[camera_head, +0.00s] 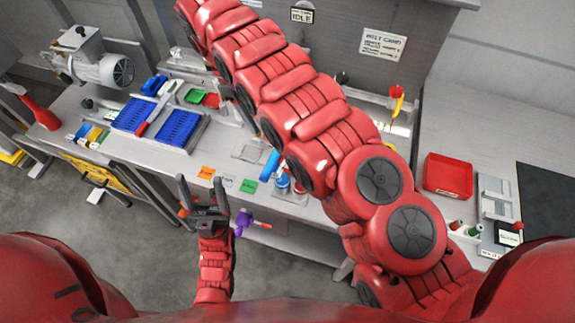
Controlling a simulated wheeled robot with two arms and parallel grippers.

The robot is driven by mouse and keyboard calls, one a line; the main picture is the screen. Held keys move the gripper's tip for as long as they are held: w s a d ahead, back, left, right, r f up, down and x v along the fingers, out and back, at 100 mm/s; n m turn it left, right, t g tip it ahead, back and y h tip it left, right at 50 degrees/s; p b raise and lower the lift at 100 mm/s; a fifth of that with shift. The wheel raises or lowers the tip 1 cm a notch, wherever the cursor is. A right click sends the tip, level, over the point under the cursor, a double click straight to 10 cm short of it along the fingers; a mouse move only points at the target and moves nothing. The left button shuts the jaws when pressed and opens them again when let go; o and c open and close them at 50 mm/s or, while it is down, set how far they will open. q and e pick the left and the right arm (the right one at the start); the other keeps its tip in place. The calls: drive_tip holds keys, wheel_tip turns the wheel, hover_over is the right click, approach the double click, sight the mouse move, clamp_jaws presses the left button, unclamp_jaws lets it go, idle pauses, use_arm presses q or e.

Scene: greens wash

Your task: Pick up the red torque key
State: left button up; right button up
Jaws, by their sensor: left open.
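I cannot tell for certain which thing is the red torque key. A small red piece (141,129) lies by the blue trays, and a red-and-yellow tool (397,94) stands upright at the back behind my right arm. A larger red item (42,114) is at the far left. My left gripper (206,192) is open and empty at the bench's front edge, its fingers pointing up in the picture. A purple piece (243,222) with a small reddish end shows just right of it. My right arm crosses the picture diagonally; its gripper is not visible.
Two blue trays (179,128) and a grey motor unit (103,70) are on the left of the bench. A red bin (448,176) and small spools (465,229) are on the right. My right arm hides the middle of the bench.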

drive_tip(key=f, duration=0.1)
drive_tip(key=p, duration=0.4)
hover_over(284, 163)
drive_tip(key=a, duration=0.3)
drive_tip(key=f, duration=0.6)
drive_tip(key=w+f, duration=0.1)
drive_tip(key=f, duration=0.1)
drive_tip(key=shift+d+f, duration=0.2)
drive_tip(key=shift+f, duration=0.2)
drive_tip(key=p+x, duration=0.2)
drive_tip(key=x, duration=0.1)
drive_tip(key=p+x, duration=0.1)
drive_tip(key=shift+s+d+f, duration=0.1)
drive_tip(key=shift+d+f, duration=0.1)
drive_tip(key=shift+d, duration=0.15)
drive_tip(key=shift+d+f, duration=0.15)
drive_tip(key=shift+f, duration=0.3)
clamp_jaws()
